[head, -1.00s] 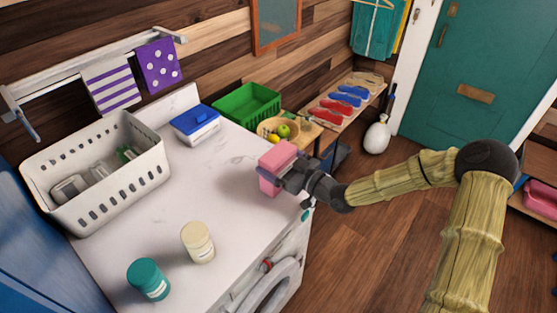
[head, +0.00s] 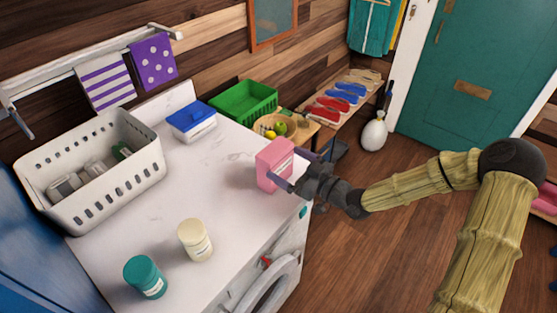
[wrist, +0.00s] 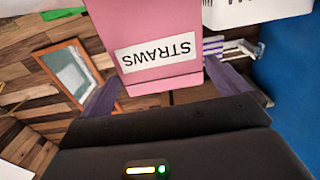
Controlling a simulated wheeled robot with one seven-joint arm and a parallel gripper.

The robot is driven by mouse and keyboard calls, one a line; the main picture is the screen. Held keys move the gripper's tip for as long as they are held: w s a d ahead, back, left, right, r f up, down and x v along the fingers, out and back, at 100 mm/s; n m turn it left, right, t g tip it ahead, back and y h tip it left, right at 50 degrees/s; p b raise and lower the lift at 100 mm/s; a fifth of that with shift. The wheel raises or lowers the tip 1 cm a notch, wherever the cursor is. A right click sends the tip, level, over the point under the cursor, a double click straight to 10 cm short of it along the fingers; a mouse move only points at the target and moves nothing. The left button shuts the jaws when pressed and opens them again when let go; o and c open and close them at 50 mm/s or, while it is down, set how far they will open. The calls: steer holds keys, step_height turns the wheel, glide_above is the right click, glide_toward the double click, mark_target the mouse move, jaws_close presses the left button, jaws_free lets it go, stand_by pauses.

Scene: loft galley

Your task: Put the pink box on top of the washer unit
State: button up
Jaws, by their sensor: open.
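The pink box (head: 272,166), labelled STRAWS, stands upright on the white top of the washer unit (head: 235,180), near its right edge. My gripper (head: 288,169) is open at the box's right side, with a finger to either side of the box's near part and its palm drawn back. In the wrist view the pink box (wrist: 160,40) shows upside down, with its label facing my gripper (wrist: 160,92). The spread fingers there have gaps beside the box. The washer's round door (head: 272,290) is below, partly cut off.
A white basket (head: 95,195), a blue-lidded tub (head: 192,122), a cream jar (head: 195,241) and a teal jar (head: 146,277) stand on the washer top. A green crate (head: 245,103) and a fruit bowl (head: 272,128) are behind. The middle of the top is clear.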

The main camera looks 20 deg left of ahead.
steer(key=v, duration=0.7)
steer(key=shift+b, duration=0.4)
steer(key=shift+d, duration=0.1)
steer(key=s+d+f+m+g+h, duration=0.2)
steer(key=d+f+m+h, duration=0.2)
steer(key=d+f+h, duration=0.6)
steer(key=s+d+r+m+g+h, duration=0.2)
steer(key=s+d+r+m+h, duration=0.4)
steer(key=s+d+r+m, duration=0.3)
steer(key=s+d+r, duration=0.1)
steer(key=s+d, duration=0.1)
steer(key=shift+s+d+h, duration=0.3)
steer(key=shift+s+d, duration=0.1)
